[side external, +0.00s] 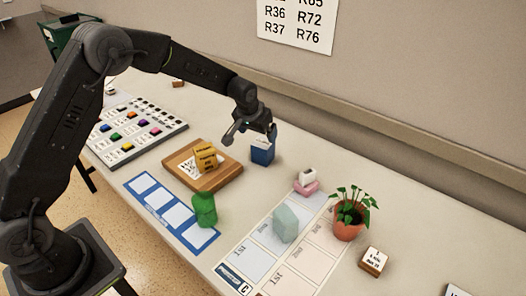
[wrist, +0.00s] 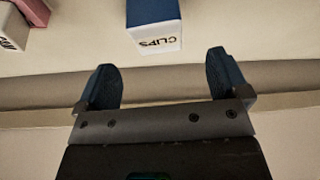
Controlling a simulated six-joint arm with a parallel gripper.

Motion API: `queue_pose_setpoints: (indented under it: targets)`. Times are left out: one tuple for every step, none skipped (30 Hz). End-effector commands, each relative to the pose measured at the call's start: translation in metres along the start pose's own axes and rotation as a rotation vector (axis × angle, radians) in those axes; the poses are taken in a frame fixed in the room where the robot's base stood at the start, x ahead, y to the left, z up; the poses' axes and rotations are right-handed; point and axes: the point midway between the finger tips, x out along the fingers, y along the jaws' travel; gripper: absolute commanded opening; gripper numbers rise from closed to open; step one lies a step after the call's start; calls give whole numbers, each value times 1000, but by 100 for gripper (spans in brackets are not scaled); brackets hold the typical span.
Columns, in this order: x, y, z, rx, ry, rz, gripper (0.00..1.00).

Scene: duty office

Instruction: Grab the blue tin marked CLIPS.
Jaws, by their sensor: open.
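The blue tin marked CLIPS (side external: 262,152) stands on the table near the wall, below my gripper (side external: 250,135) in the side view. In the wrist view the tin (wrist: 153,22) is at the top middle, with its pale face reading CLIPS upside down. My gripper (wrist: 163,80) is open there, with its two dark fingers apart and nothing between them. The tin lies beyond the fingertips, roughly in line with the gap. The tin's far part is cut off by the frame edge.
A wooden tray (side external: 222,178) with a yellow block (side external: 206,157) is left of the tin. A pink item (side external: 306,186), a pale green block (side external: 286,224), a green object (side external: 204,209) and a potted plant (side external: 348,222) stand nearer. The wall (side external: 400,90) runs close behind.

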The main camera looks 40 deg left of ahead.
Motion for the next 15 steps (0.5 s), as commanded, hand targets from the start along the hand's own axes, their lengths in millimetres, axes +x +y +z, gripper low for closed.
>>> queue_pose_setpoints:
  targets:
    - [11, 0, 1, 0, -3, -1, 94]
    - [15, 0, 0, 0, -1, 0, 94]
    - [21, 0, 0, 0, -1, 0, 94]
    - [24, 0, 0, 0, -1, 0, 94]
    - [27, 0, 0, 0, -1, 0, 94]
    - [30, 0, 0, -1, -1, 0, 94]
    - [32, 0, 0, -1, 0, 0, 94]
    - [33, 0, 0, -1, 1, 0, 94]
    - [34, 0, 0, -1, 1, 0, 94]
    - [36, 0, 0, 0, 1, 0, 94]
    - [39, 0, 0, 0, 0, 0, 94]
    - [44, 1, 0, 0, -1, 0, 94]
    - [48, 1, -1, 0, -1, 0, 94]
    - [53, 2, -1, 0, -1, 0, 94]
    - [60, 3, -1, 0, -1, 0, 94]
